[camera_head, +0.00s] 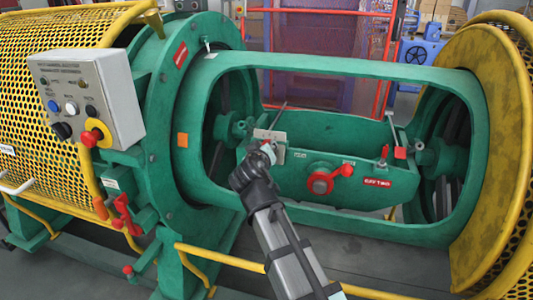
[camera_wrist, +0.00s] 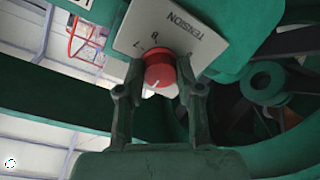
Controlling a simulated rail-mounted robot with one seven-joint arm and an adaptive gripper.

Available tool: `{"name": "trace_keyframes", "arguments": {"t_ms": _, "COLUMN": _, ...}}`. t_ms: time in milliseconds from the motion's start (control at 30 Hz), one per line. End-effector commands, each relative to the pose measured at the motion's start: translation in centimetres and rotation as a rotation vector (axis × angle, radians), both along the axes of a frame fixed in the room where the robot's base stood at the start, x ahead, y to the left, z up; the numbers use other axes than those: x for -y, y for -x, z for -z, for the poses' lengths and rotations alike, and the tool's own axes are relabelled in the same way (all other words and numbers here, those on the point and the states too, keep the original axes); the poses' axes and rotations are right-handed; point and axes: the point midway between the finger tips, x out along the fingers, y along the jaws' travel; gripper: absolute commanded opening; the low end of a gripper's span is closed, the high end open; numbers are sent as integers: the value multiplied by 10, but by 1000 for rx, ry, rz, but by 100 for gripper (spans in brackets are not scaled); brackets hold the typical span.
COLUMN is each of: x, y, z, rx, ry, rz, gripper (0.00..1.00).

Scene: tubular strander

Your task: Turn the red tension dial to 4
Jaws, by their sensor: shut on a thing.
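The red tension dial (camera_wrist: 158,72) sits on a pale plate marked TENSION (camera_wrist: 185,27) in the wrist view. The plate appears tilted, with a few numerals visible around the dial, one looking like 7. A short white mark on the dial points toward the lower left of the picture. The numeral 4 cannot be made out. My gripper (camera_wrist: 161,83) is shut on the dial, with one finger at each side. In the head view my gripper (camera_head: 264,156) is at the plate (camera_head: 270,137) on the green cradle, and it mostly hides the dial.
A green tubular frame (camera_head: 330,62) surrounds the cradle (camera_head: 335,195) and my arm reaches through its opening. A grey control box (camera_head: 88,98) and yellow mesh guard (camera_head: 50,40) are at left.

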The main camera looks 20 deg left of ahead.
Motion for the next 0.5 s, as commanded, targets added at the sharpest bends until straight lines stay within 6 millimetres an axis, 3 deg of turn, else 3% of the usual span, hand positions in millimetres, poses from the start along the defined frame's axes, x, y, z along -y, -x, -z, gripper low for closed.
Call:
{"name": "trace_keyframes", "arguments": {"t_ms": 433, "x": 0, "y": -1, "z": -1, "rx": 1, "ry": -10, "rz": 4, "gripper": 1}}
{"name": "trace_keyframes", "arguments": {"t_ms": 467, "x": 0, "y": -1, "z": -1, "rx": 1, "ry": -10, "rz": 4, "gripper": 43}}
{"name": "trace_keyframes", "arguments": {"t_ms": 500, "x": 0, "y": -1, "z": -1, "rx": 1, "ry": -10, "rz": 4, "gripper": 57}}
